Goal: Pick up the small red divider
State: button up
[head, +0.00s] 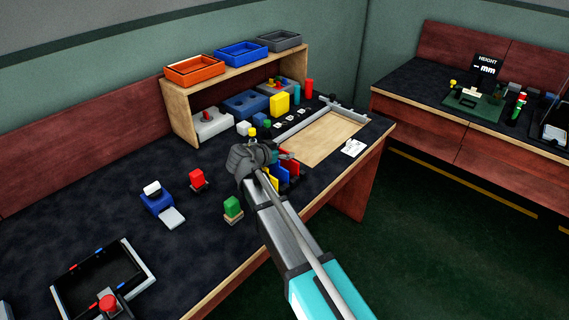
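A group of upright coloured dividers stands near the table's front edge, just right of my gripper (279,153). A red divider (293,168) shows among them, beside a yellow divider (272,180) and blue pieces (283,177). Their lower parts and holder are partly hidden by my arm. My gripper is at the left end of this group, close above it. Its fingers are small and partly covered by my wrist, so I cannot tell whether they are open or touch a divider.
A black tray (59,288) lies at lower left. A wooden shelf (181,109) stands behind. A tan board (325,137) lies to the right.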

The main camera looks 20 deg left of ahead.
jog(key=c, duration=0.6)
jog(key=shift+o, duration=0.2)
jog(key=shift+r, duration=0.2)
notch_tip(320, 180, up, 10)
jog(key=p, duration=1)
jog(key=shift+f, duration=0.2)
